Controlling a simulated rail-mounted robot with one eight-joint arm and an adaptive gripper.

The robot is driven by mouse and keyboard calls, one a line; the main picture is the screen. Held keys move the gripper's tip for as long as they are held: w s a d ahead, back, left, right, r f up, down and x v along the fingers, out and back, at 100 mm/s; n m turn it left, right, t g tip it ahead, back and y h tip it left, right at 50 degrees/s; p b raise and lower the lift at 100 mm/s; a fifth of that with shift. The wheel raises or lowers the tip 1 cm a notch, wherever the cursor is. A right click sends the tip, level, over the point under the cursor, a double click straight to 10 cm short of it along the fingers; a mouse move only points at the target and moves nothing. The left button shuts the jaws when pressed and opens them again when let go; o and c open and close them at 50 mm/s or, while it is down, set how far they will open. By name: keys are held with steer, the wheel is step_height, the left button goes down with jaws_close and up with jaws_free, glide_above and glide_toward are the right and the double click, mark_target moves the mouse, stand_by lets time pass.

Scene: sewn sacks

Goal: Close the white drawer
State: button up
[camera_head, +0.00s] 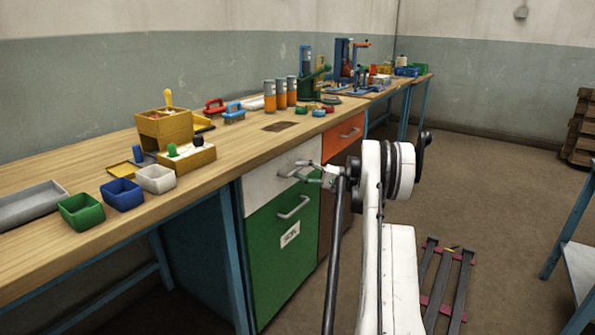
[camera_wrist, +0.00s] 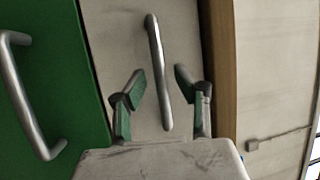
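The white drawer (camera_head: 262,188) is at the top of the cabinet under the workbench, above a green door. Its front also fills the middle of the wrist view (camera_wrist: 115,45). I cannot tell clearly how far it stands out. Its metal bar handle (camera_wrist: 156,70) shows upright in the wrist view. My gripper (camera_wrist: 160,79) is open, with one green-padded finger on each side of the handle's lower part. Gaps show between the fingers and the bar. In the head view my gripper (camera_head: 309,171) is in front of the drawer, and my arm hides part of the cabinet.
The green door (camera_head: 275,255) with its own handle (camera_head: 293,207) is below. An orange drawer (camera_head: 343,133) is to the right. Bins, bottles and tools stand on the wooden bench top (camera_head: 225,150). A dark slatted pallet (camera_head: 448,280) lies on the floor at right.

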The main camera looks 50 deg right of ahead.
steer(key=v, duration=1)
steer(key=shift+s, duration=0.25)
steer(key=shift+d, duration=0.1)
